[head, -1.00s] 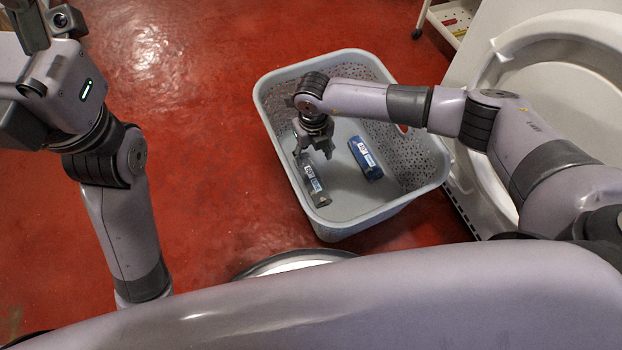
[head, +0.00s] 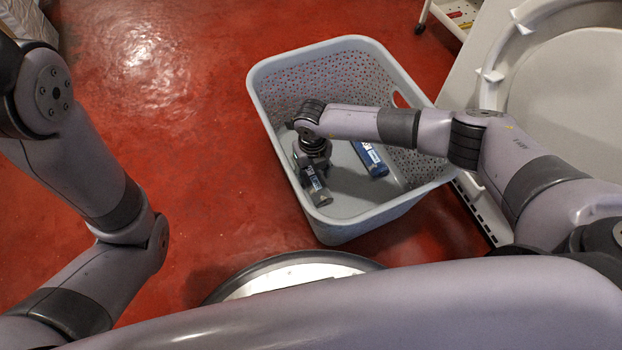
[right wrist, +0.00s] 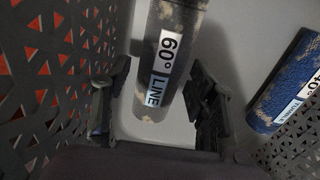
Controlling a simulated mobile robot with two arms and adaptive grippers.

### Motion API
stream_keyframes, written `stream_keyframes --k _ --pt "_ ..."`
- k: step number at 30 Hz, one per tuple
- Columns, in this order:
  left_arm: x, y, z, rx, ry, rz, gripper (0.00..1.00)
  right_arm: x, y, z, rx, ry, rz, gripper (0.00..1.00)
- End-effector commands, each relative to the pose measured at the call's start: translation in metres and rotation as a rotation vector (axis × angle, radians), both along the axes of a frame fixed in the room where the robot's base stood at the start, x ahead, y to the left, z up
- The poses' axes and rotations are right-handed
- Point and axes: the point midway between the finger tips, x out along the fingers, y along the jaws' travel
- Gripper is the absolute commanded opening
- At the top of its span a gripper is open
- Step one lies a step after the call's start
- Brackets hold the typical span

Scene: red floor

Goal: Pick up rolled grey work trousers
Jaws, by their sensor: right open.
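The rolled grey work trousers (head: 318,190) lie on the bottom of the basket near its left wall, partly hidden under my right gripper in the head view. In the right wrist view the grey roll (right wrist: 168,60) is mottled, with a white label reading "60° LINE". My right gripper (head: 311,172) is inside the basket, pointing down over the roll. In the right wrist view its open fingers (right wrist: 160,105) stand on either side of the roll's near end. My left gripper is out of view; only the left arm shows.
The light grey perforated basket (head: 345,228) stands on the red floor. A blue roll (head: 370,158) lies in it to the right of the grey one, also at the right of the wrist view (right wrist: 285,90). A white machine with a round opening (head: 490,75) stands close at right.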

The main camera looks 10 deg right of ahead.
Motion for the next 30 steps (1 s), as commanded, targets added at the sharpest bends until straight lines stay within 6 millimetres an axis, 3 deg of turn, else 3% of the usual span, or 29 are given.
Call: stream_keyframes --k 1,6,17,30 --pt "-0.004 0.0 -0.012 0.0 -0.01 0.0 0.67 0.0 -0.001 -0.015 -0.001 0.0 0.0 0.53" --pt "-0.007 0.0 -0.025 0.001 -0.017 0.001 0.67 0.0 -0.001 -0.033 -0.001 0.001 -0.001 0.53" --pt "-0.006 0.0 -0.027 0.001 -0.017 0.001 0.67 0.0 -0.001 -0.036 0.0 0.001 -0.001 0.53" --pt "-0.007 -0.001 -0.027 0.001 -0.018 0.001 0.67 0.0 -0.001 -0.036 -0.001 0.001 -0.001 0.24"
